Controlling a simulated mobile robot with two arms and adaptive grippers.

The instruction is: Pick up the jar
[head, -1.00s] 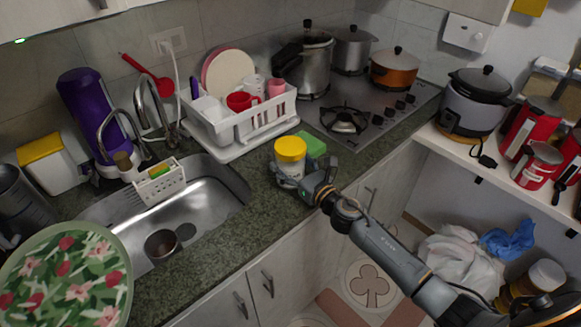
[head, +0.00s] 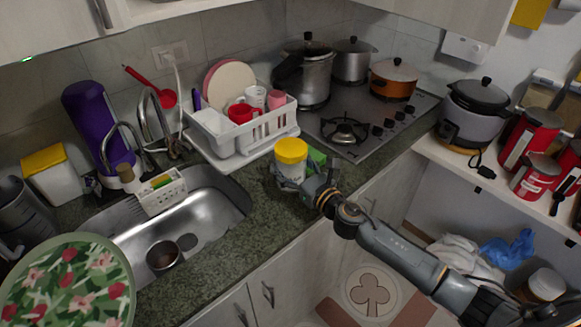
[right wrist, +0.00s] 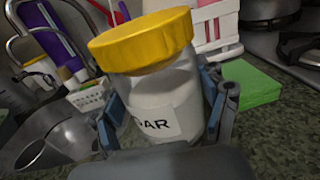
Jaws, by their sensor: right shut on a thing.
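The jar (head: 291,160) has a yellow lid and a clear body with white contents. It is upright at the counter, between the sink and the stove. In the right wrist view the jar (right wrist: 160,90) fills the middle, and its white label shows the letters "AR". My right gripper (head: 291,180) is shut on the jar, with one finger on each side of its body; the fingers also show in the right wrist view (right wrist: 165,112). Whether the jar's base touches the counter is hidden by the gripper. My left gripper is in neither view.
A green block (head: 316,158) lies just behind the jar. A white dish rack (head: 262,135) with cups and plates stands behind. The sink (head: 205,215) is to the left, and the stove (head: 365,120) to the right. Counter in front of the rack is partly clear.

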